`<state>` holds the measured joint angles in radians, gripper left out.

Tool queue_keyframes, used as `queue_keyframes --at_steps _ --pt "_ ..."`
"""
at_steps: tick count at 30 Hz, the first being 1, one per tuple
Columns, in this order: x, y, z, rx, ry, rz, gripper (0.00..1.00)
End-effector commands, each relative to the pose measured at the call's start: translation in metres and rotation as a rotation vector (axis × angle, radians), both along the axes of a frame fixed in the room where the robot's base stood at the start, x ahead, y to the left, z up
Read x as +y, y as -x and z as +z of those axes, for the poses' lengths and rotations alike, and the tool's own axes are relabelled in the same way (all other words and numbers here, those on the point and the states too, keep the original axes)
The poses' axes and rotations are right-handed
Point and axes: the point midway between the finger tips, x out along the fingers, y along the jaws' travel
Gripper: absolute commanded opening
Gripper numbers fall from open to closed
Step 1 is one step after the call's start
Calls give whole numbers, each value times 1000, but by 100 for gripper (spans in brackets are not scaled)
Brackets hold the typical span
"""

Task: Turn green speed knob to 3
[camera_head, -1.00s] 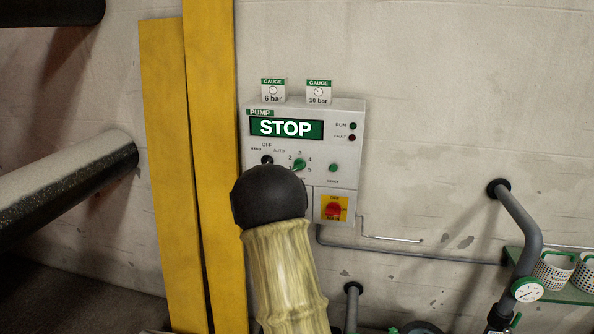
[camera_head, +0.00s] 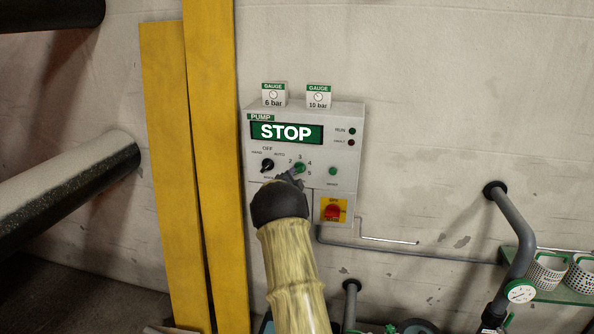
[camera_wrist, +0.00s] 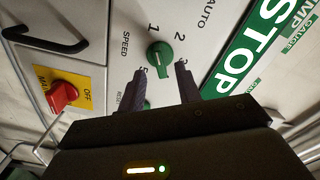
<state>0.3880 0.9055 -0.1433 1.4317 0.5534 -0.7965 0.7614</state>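The green speed knob (camera_head: 299,169) is on the grey pump panel (camera_head: 345,116), ringed by numbers. In the wrist view the green knob (camera_wrist: 160,55) lies just beyond and between my fingertips, with a pale line on it toward the bottom of the picture, between the 3 and the 5. Its exact setting is hard to read. My gripper (camera_wrist: 161,70) is open, its two dark fingers on either side of the knob's line, with no clear contact. In the head view my gripper (camera_head: 289,180) is just below the knob and partly covers the lower dial.
The display (camera_head: 286,132) reads STOP. A black selector (camera_head: 267,165) sits left of the knob, and a green reset button (camera_head: 333,171) right. A red switch on a yellow plate (camera_head: 333,210) is below. Yellow boards (camera_head: 215,120) stand close on the left; pipes (camera_head: 520,225) run at right.

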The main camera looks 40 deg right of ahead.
Motion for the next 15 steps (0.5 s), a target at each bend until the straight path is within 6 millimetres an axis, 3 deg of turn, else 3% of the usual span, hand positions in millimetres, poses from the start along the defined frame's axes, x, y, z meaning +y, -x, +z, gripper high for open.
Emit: queue_keyframes --at_steps 7,15 --pt "-22 -18 1 2 1 0 34" --pt "-32 -26 0 0 0 -1 34"
